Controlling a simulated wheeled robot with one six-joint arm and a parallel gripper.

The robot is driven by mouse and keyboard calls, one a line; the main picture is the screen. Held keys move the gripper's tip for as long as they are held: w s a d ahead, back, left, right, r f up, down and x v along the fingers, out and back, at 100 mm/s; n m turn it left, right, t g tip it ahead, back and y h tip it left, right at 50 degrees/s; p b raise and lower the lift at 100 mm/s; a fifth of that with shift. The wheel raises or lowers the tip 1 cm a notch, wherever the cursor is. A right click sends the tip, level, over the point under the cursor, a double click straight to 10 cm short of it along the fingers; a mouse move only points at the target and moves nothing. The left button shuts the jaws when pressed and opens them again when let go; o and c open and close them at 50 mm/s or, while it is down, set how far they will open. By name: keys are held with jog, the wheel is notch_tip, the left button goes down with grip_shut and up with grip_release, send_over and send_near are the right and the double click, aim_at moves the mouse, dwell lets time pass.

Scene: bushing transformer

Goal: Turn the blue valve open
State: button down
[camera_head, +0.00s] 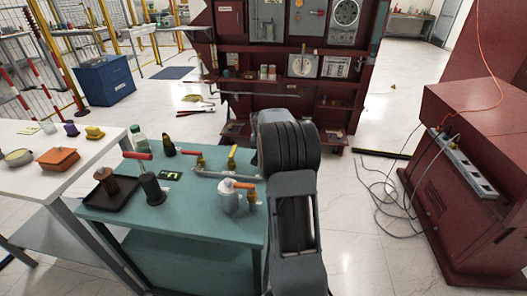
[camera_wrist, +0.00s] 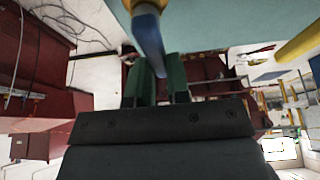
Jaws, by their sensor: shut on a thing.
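The blue valve handle (camera_wrist: 149,35) shows in the wrist view as a narrow blue bar coming down from the top edge. My gripper (camera_wrist: 158,68) has its two green fingers on either side of the bar's lower end and is shut on it. The valve's body is mostly out of the wrist view, so how far it is turned cannot be told. In the head view my arm hides the gripper and the blue valve.
A dark red cabinet (camera_head: 285,110) stands behind. Loose cables (camera_head: 382,190) lie on the floor at right.

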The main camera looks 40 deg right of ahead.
jog(key=shift+f, duration=0.1)
jog(key=c, duration=1.1)
grip_release()
jog(key=shift+s, duration=0.1)
jog(key=shift+a+r, duration=0.1)
jog(key=shift+r, duration=0.1)
jog(key=v, duration=1.3)
jog(key=shift+s+r, duration=0.1)
jog(key=shift+r, duration=0.2)
